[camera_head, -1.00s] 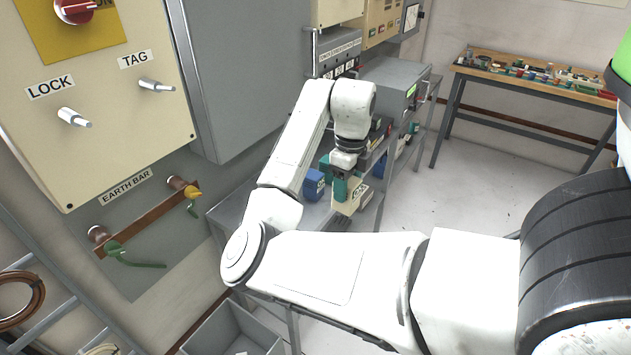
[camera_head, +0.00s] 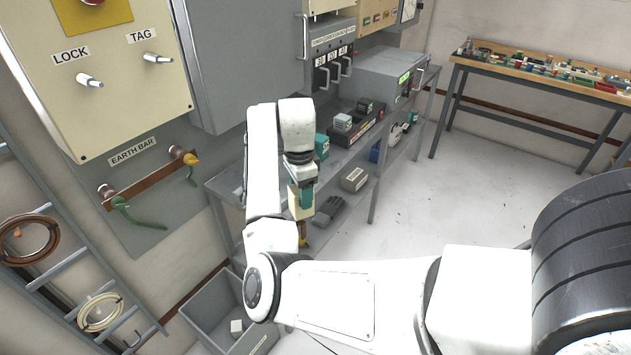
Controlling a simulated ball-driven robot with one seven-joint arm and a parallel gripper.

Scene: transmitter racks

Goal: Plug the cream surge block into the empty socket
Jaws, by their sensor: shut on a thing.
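My gripper (camera_head: 304,193), with teal fingers, points down and is shut on a cream block (camera_head: 295,210), partly hidden by the fingers. It holds the block in front of the grey bench, left of the black socket strip (camera_head: 358,138). The strip stands on the bench top with a grey block (camera_head: 343,122) and a dark block (camera_head: 365,106) on it. An empty socket cannot be made out clearly at this size.
A teal block (camera_head: 321,147) stands left of the strip, close behind my wrist. A grey labelled box (camera_head: 354,179) is on the lower shelf. A grey instrument case (camera_head: 385,72) stands behind the strip. A grey bin (camera_head: 205,304) is on the floor; open floor lies right.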

